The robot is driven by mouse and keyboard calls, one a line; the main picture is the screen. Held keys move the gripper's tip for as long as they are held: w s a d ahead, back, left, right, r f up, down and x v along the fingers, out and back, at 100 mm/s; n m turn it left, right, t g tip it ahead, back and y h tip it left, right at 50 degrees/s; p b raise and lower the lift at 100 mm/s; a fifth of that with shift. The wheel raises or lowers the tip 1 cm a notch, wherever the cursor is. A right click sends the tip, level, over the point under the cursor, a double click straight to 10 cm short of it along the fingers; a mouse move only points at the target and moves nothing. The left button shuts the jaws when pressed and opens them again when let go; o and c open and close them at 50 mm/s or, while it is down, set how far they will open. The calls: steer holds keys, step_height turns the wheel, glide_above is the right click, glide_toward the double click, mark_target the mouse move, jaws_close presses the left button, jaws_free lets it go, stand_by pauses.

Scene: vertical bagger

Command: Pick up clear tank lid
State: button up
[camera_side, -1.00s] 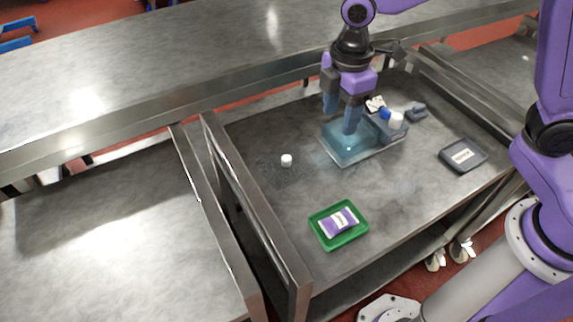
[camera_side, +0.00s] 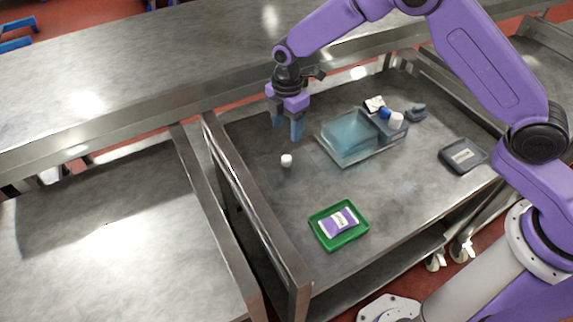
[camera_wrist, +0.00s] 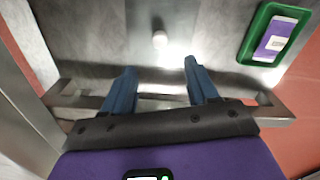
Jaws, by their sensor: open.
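A small white knob (camera_side: 286,160) stands on the metal cart top, left of the tank; it also shows in the wrist view (camera_wrist: 160,40). It looks like the handle of the clear tank lid, but I cannot make out the lid's transparent sheet around it. The clear tank (camera_side: 350,137) with pale blue contents sits toward the back middle of the cart. My gripper (camera_side: 288,136) is open and empty, pointing down above and slightly behind the knob, apart from it. In the wrist view, the knob lies beyond and between my two blue fingers (camera_wrist: 160,70).
A green tray (camera_side: 327,243) holding a purple and white packet (camera_side: 341,221) is at the front. Beside the tank is a grey holder with a blue-and-white item (camera_side: 391,117). A dark labelled tray (camera_side: 462,155) is at right. A raised metal rail (camera_side: 250,205) bounds the left.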

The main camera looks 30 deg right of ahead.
mark_target(287, 157)
step_height(287, 157, down, 12)
steer(key=shift+r, duration=0.1)
jaws_close()
stand_by(0.6)
